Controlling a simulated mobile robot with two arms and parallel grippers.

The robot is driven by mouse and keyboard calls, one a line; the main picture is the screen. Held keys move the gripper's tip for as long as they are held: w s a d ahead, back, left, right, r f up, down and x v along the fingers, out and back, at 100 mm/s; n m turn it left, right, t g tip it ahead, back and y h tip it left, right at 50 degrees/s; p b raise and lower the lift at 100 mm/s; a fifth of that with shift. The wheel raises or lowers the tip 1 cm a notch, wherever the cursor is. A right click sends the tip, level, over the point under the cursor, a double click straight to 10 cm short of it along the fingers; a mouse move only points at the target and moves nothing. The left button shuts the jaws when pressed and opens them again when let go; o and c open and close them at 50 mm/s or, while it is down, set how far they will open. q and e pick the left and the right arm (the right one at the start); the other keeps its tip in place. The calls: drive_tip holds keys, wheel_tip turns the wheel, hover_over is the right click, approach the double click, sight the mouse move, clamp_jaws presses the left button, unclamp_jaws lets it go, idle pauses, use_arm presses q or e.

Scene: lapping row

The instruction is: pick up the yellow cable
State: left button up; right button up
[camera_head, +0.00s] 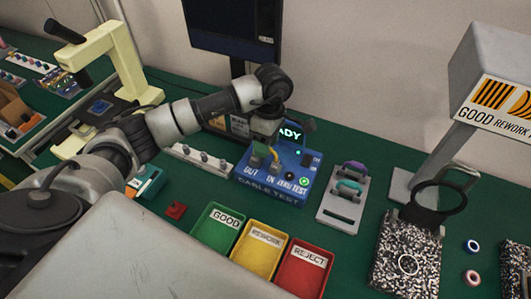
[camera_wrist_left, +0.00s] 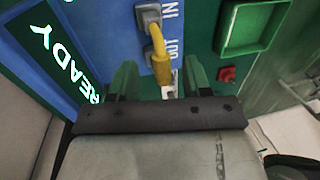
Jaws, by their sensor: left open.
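The yellow cable (camera_head: 274,160) is at the blue cable tester (camera_head: 262,184), by its OUT and IN labels. In the left wrist view the yellow cable (camera_wrist_left: 159,45) bends from a grey socket by the IN label down to a thicker yellow end near OUT. My left gripper (camera_head: 265,140) is above the tester, pointing down. In the left wrist view its two fingers (camera_wrist_left: 158,82) are open, one on each side of the cable's thick end, with gaps visible. My right gripper is not in view.
Green (camera_head: 216,226), yellow (camera_head: 259,249) and red (camera_head: 303,268) bins stand in front of the tester. A rack with coloured connectors (camera_head: 345,195) is to its right. A monitor (camera_head: 234,27) stands behind. A magnifier ring (camera_head: 438,198) is farther right.

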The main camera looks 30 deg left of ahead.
use_arm(q)
drive_tip(key=shift+s+f, duration=0.25)
drive_tip(key=shift+f, duration=0.35)
drive_tip(key=shift+s+f, duration=0.2)
drive_tip(key=shift+f, duration=0.85)
clamp_jaws()
drive_tip(key=shift+r, duration=0.15)
